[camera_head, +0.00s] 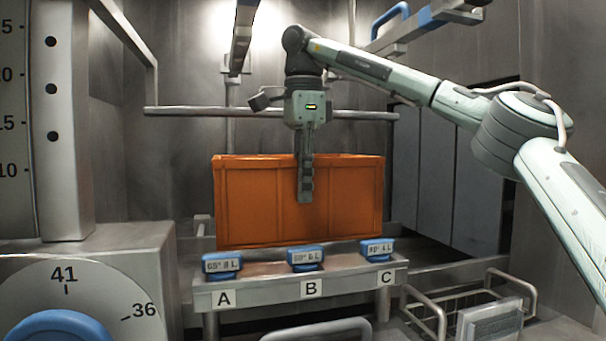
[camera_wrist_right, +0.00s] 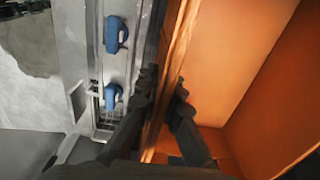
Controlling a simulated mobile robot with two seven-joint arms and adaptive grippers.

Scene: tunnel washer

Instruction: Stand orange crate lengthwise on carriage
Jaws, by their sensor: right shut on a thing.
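The orange crate (camera_head: 250,200) stands upright behind the labelled shelf, its long side facing me. My right gripper (camera_head: 305,190) points down over the crate's near wall and is shut on it, near the middle of the rim. In the right wrist view the crate wall (camera_wrist_right: 172,75) runs between the two fingers (camera_wrist_right: 165,95), one finger outside and one inside. The crate's inside, as far as it shows there, looks empty. The crate's underside is hidden behind the shelf, so I cannot tell what it rests on. I cannot make out the carriage for certain. My left gripper is not in view.
A metal shelf (camera_head: 255,297) marked A, B and C carries blue-handled tags in front of the crate. A horizontal rail (camera_head: 190,112) runs behind the crate. A wire basket (camera_head: 450,312) stands at the lower right. A dial with a blue knob (camera_head: 55,328) is at the lower left.

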